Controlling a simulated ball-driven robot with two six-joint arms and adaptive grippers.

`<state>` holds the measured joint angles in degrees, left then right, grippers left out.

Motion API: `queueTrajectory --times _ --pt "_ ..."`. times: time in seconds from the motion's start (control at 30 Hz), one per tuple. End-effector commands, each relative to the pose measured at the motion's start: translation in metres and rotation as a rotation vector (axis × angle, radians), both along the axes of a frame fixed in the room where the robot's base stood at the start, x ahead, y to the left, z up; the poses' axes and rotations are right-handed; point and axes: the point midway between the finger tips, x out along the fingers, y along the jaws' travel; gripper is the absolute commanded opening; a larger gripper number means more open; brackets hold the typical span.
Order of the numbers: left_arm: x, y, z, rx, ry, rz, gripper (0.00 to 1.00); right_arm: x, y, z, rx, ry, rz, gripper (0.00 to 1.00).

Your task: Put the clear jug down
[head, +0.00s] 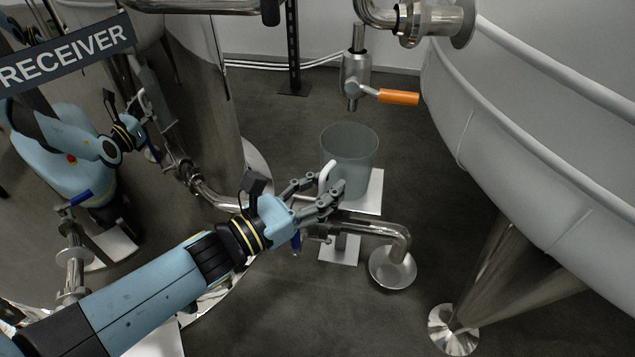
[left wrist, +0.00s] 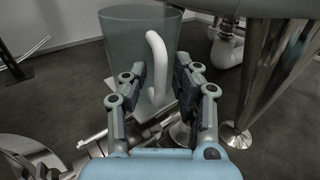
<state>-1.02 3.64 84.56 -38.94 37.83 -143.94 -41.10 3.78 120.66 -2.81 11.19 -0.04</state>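The clear jug (head: 350,155) is a grey-tinted see-through cup with a white handle (head: 326,174), upright below the sampling valve. It appears over a pale square plate (head: 374,194); whether its base touches the plate is hidden. My left gripper (head: 322,188) is at the jug's handle side. In the left wrist view the jug (left wrist: 130,40) is ahead, and the handle (left wrist: 158,70) is between the two fingers of the left gripper (left wrist: 162,75). Slim gaps show beside the handle, so the fingers look open around it. My right gripper is out of view.
A steel valve (head: 356,75) with an orange lever (head: 398,97) hangs above the jug. A bent steel pipe (head: 385,230) runs below it. A large pale tank (head: 520,120) is at right. A polished tank (head: 205,100) at left mirrors my arm. Dark floor (head: 320,310) is bare in front.

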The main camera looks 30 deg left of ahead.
Motion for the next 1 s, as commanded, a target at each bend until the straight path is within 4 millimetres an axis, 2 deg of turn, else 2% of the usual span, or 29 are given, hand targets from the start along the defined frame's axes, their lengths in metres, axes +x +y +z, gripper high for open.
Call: queueTrajectory --times 0.17,0.23,0.3,0.5,0.63,0.87,1.0 --pt "0.000 0.000 0.003 0.000 -0.001 0.000 0.29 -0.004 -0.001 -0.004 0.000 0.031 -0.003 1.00" --pt "-0.016 0.007 0.002 0.001 0.003 -0.002 0.29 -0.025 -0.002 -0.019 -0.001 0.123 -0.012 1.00" --pt "-0.031 0.014 0.003 0.002 0.002 -0.001 0.29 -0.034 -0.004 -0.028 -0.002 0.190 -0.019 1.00" --pt "-0.074 0.033 0.003 0.001 0.002 -0.001 0.29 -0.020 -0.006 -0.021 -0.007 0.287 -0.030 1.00" --pt "-0.094 0.042 0.002 0.002 0.001 -0.001 0.29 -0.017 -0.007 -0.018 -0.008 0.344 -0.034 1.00" --pt "-0.110 0.050 0.001 -0.043 0.030 0.013 0.29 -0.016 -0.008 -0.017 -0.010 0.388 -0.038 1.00" --pt "-0.113 0.055 0.002 -0.256 0.171 0.080 0.29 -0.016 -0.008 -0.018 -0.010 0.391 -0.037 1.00"
